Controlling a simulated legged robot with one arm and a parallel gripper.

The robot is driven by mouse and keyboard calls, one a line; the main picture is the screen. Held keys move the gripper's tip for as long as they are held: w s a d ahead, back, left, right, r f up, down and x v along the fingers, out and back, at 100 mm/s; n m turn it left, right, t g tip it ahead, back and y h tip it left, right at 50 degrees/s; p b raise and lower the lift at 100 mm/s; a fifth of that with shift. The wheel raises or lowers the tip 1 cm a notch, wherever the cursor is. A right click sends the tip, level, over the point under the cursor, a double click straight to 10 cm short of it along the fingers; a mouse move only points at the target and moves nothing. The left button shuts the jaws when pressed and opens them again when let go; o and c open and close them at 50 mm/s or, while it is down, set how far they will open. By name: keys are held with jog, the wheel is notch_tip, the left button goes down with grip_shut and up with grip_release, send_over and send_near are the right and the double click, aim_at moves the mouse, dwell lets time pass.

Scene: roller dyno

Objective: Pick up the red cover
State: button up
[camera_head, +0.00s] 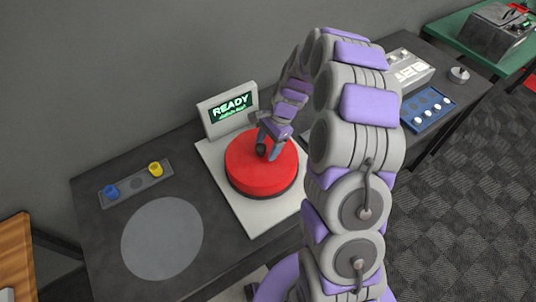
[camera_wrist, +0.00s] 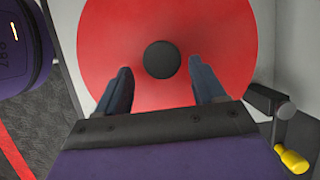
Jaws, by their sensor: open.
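The red cover (camera_head: 262,177) is a round red disc with a black knob (camera_head: 261,150) at its centre. It sits on a light square base (camera_head: 222,175) on the dark table. In the wrist view the red cover (camera_wrist: 200,30) fills the upper middle, and the black knob (camera_wrist: 161,60) lies just ahead of the fingertips, between their lines. My gripper (camera_wrist: 158,75) is open and empty, with one finger to each side of the knob. In the head view my gripper (camera_head: 266,143) is right over the cover at the knob. I cannot tell whether the fingers touch the cover.
A READY display (camera_head: 231,109) stands behind the base. A strip with a blue knob (camera_head: 111,191) and a yellow knob (camera_head: 155,169) lies left, above a grey circle (camera_head: 162,238). A blue panel (camera_head: 427,109) is at right. The wrist view shows a yellow-ended crank (camera_wrist: 291,160).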

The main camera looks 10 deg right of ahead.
aim_at(251, 158)
jog(key=a, duration=0.4)
jog(key=shift+a+f, duration=0.2)
jog(key=shift+f, duration=0.15)
jog(key=shift+c, duration=0.4)
jog(key=d, duration=0.4)
jog(key=c, duration=0.6)
jog(key=shift+c, duration=0.7)
jog(key=shift+s+a, duration=0.15)
jog(key=shift+a, duration=0.8)
grip_shut()
